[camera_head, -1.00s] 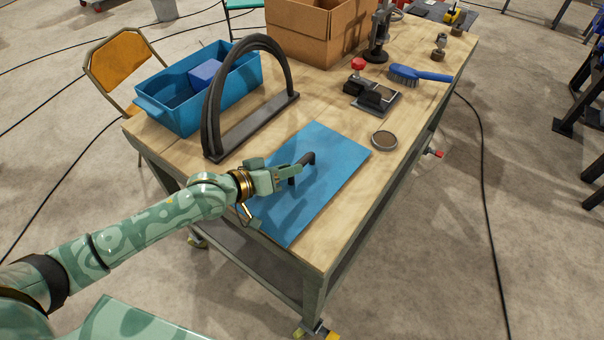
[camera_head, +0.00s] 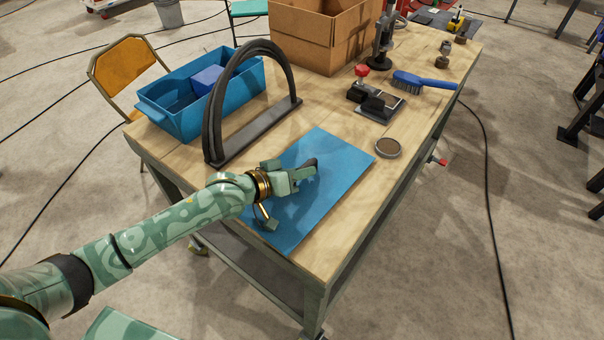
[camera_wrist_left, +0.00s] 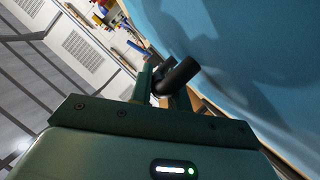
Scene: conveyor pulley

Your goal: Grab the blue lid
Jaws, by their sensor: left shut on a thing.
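The blue lid (camera_head: 335,165) is a flat blue panel that appears to lie flat on the wooden table, with a black handle (camera_head: 311,163) near its middle. My left gripper (camera_head: 300,173) is over the lid, shut on this handle, and hides most of it. In the left wrist view the black handle (camera_wrist_left: 178,76) sits between the fingers (camera_wrist_left: 160,88), and the blue lid surface (camera_wrist_left: 235,50) fills the right side. I cannot tell whether the lid is raised at all. My right gripper is not in view.
A blue bin (camera_head: 180,115) with a blue block (camera_head: 206,79) stands at the table's left edge. A black arched rack (camera_head: 212,115) is close behind the lid. A round tin (camera_head: 388,148), a black device (camera_head: 378,104), a blue brush (camera_head: 424,82) and a cardboard box (camera_head: 305,45) are further back.

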